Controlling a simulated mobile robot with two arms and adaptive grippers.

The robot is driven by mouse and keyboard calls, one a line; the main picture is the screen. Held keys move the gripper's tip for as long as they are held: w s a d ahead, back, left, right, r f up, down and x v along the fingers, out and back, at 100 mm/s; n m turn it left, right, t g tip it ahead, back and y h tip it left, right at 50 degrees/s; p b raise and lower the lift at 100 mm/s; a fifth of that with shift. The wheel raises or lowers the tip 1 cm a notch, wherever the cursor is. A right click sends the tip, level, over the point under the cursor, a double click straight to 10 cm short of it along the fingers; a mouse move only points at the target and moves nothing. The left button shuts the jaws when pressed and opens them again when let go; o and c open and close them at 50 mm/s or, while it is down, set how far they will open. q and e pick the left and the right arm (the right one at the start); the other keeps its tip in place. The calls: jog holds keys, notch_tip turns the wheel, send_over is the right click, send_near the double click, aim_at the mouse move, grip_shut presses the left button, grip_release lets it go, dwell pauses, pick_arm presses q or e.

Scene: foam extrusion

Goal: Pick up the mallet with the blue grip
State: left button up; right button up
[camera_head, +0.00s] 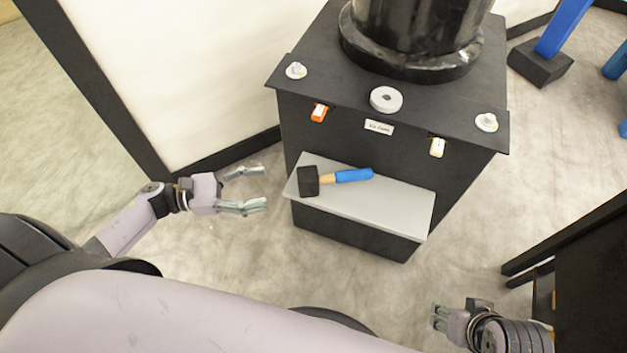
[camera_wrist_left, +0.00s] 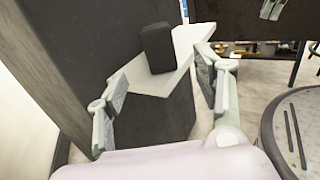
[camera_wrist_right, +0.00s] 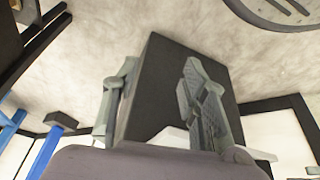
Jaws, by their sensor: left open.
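The mallet (camera_head: 328,178) lies on a grey shelf (camera_head: 385,207) on the front of a black cabinet. Its black head (camera_head: 308,181) is at the left, a short wooden neck shows, and the blue grip (camera_head: 354,175) points right. In the left wrist view the black head (camera_wrist_left: 157,47) stands on the shelf (camera_wrist_left: 158,82) and hides the grip. My left gripper (camera_head: 262,188) is open and empty, left of the shelf and apart from the mallet. My right gripper (camera_head: 436,317) is at the lower right, away from the mallet; its fingers (camera_wrist_right: 155,100) look apart and empty.
The cabinet top (camera_head: 325,72) carries a large black cylinder (camera_head: 415,40), a grey ring (camera_head: 386,99) and two small white knobs. An orange switch (camera_head: 319,113) and a white switch (camera_head: 437,147) sit on its front. A dark table (camera_head: 590,260) stands at the right.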

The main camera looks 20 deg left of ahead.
pick_arm(q)
send_near(312, 179)
jog(key=w+d+f, duration=0.3)
jog(key=w+d, duration=0.1)
jog(key=shift+d, duration=0.1)
jog(key=x, duration=0.4)
jog(key=shift+w+d, duration=0.2)
jog(key=shift+d, duration=0.15)
jog(key=shift+c, duration=0.8)
jog(key=c, duration=0.5)
grip_shut()
pick_arm(e)
jog(key=shift+x, duration=0.85)
